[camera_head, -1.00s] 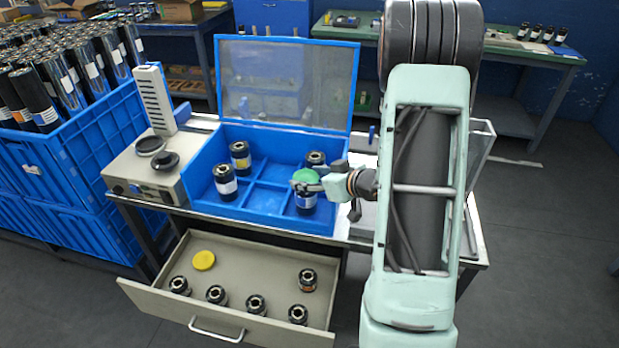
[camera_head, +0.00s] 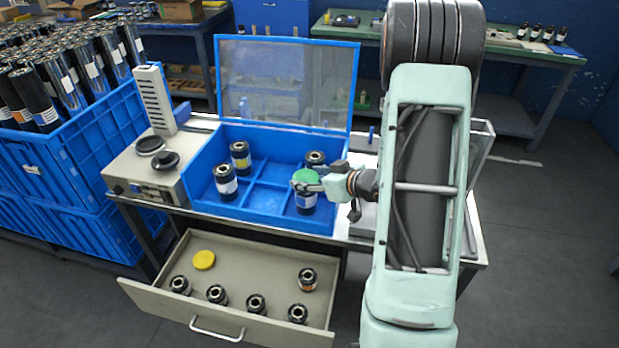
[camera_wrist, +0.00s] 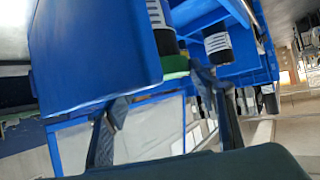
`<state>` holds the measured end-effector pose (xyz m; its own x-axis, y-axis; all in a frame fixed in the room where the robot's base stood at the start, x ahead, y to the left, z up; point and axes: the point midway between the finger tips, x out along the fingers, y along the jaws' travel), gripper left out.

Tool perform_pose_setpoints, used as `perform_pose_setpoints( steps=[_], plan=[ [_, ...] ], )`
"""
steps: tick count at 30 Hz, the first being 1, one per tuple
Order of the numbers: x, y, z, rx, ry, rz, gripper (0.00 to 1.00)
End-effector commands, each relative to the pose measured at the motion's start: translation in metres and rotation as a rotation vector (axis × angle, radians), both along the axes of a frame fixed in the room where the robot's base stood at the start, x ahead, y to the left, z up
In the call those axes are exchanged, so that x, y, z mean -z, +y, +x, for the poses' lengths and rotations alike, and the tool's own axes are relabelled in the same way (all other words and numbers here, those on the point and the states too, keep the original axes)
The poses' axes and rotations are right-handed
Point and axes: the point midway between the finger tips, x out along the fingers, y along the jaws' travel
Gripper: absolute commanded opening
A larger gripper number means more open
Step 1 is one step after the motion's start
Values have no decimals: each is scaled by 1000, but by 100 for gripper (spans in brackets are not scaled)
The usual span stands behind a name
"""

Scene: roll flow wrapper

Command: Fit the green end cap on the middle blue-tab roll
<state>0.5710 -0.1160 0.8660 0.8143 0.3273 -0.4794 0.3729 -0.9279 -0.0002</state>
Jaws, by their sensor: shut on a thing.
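The green end cap (camera_head: 306,176) sits at the top of a black roll (camera_head: 306,203) with a white and blue label, standing upright in the front right compartment of the blue box. My gripper (camera_head: 309,185) reaches in from the right and is shut on the cap. In the wrist view the cap (camera_wrist: 174,66) shows at the end of a labelled roll (camera_wrist: 160,14), partly hidden by a finger and the blue wall. I cannot tell whether the cap is fully seated.
Other rolls stand in the blue box (camera_head: 262,222): one behind (camera_head: 316,158), two at left (camera_head: 226,183). Its clear lid (camera_head: 285,85) is raised. The open drawer (camera_head: 150,298) holds several rolls and a yellow cap (camera_head: 204,260). A grey device (camera_head: 146,168) stands left.

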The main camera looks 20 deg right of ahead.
Motion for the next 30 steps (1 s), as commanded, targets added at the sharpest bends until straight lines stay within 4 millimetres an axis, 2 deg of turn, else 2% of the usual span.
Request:
perform_pose_setpoints(
  steps=[30],
  plan=[
    [-16,0,0,0,0,0,41]
  ],
)
